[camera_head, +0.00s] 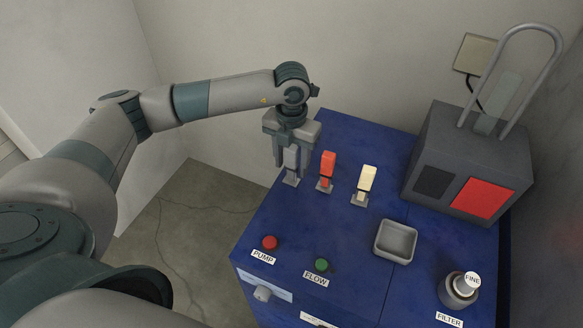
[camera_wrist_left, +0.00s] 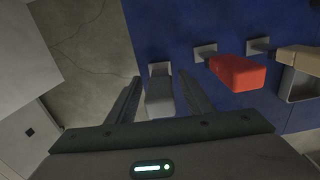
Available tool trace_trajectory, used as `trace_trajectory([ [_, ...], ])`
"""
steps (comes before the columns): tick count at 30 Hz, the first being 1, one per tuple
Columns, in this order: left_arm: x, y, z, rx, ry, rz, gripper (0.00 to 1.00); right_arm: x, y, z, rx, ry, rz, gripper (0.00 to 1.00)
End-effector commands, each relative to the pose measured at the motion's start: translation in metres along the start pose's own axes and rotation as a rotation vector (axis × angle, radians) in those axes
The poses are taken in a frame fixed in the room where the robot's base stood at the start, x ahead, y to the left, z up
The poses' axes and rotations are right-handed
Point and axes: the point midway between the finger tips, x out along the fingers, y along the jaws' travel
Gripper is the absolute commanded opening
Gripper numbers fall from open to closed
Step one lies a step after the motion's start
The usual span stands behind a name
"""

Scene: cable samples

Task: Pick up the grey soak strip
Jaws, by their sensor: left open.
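The grey soak strip (camera_head: 291,160) stands upright in a small holder at the left of a row on the blue bench. My left gripper (camera_head: 290,160) is over it, pointing down, with its fingers around the strip. In the left wrist view the strip (camera_wrist_left: 160,98) lies between the two open fingers of the gripper (camera_wrist_left: 158,98), with a gap seen beside the right finger. The strip's lower end and its holder (camera_wrist_left: 160,69) show past the fingers. My right gripper is in neither view.
A red strip (camera_head: 328,165) and a cream strip (camera_head: 367,178) stand to the right. A grey machine (camera_head: 462,135) with a handle is at back right.

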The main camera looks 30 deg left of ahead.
Motion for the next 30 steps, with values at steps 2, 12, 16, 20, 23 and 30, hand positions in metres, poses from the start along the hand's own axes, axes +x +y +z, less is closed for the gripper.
trace_trajectory([
  [2,0.0,0.0,0.0,0.0,0.0,0.0,0.47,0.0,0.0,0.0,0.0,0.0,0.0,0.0],
  [12,-0.001,0.0,0.0,0.0,0.0,0.0,0.0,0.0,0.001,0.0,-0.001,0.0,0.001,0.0],
  [16,-0.001,0.0,0.0,0.0,0.0,0.0,0.0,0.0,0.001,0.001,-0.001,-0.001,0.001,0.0],
  [20,-0.002,0.0,0.0,0.0,-0.001,-0.001,0.0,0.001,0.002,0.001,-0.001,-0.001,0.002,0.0],
  [23,-0.006,0.0,0.001,0.0,-0.001,-0.002,0.0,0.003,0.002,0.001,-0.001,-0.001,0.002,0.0],
  [30,-0.035,0.0,0.002,0.0,-0.006,-0.002,0.0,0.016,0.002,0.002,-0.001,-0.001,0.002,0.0],
])
